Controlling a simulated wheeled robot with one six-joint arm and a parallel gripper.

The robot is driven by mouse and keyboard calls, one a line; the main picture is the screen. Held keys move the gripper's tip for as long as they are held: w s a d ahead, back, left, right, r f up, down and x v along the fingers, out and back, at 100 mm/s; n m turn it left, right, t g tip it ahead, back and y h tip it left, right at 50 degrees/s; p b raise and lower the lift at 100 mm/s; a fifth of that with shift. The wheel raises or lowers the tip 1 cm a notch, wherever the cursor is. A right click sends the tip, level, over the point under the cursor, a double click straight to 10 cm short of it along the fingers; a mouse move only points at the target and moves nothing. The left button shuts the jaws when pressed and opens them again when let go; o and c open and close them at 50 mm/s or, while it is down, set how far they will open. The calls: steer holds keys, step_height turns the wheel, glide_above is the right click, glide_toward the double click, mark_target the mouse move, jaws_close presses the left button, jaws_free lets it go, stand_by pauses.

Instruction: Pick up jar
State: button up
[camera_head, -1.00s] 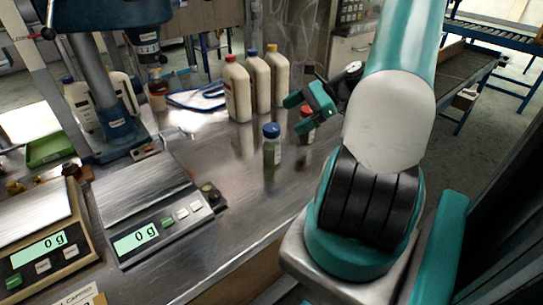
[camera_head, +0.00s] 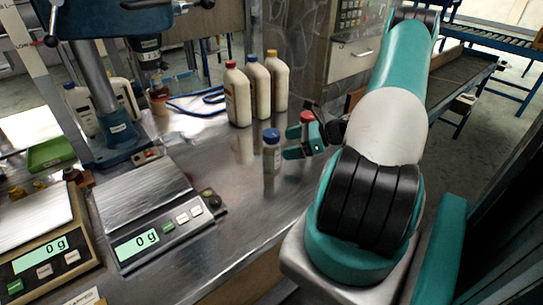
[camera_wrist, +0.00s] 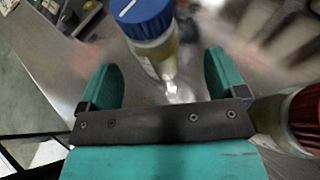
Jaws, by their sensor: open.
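A small jar with a blue lid (camera_head: 271,155) stands upright on the metal table; in the wrist view the jar (camera_wrist: 160,58) is between the fingertips, its lid beyond them. A second jar with a red lid (camera_head: 307,117) is partly hidden by my gripper; its lid (camera_wrist: 305,118) shows close beside the gripper at the right of the wrist view. My gripper (camera_head: 288,143) is open and low over the table, its fingers pointing left at the blue-lidded jar. Clear space shows between each finger and that jar. Nothing is held.
Several white bottles (camera_head: 238,97) stand behind the jars. Two scales reading 0 g, one with a steel plate (camera_head: 140,195), fill the front left. A drill-press-like stand (camera_head: 118,140) is at the left. The table is clear in front of the blue-lidded jar.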

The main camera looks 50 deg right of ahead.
mark_target(274, 149)
steer(key=shift+a+p+x, duration=0.25)
steer(key=shift+p+x, duration=0.5)
steer(key=shift+x, duration=2.05)
steer(key=shift+s, duration=0.25)
steer(key=c, duration=1.1)
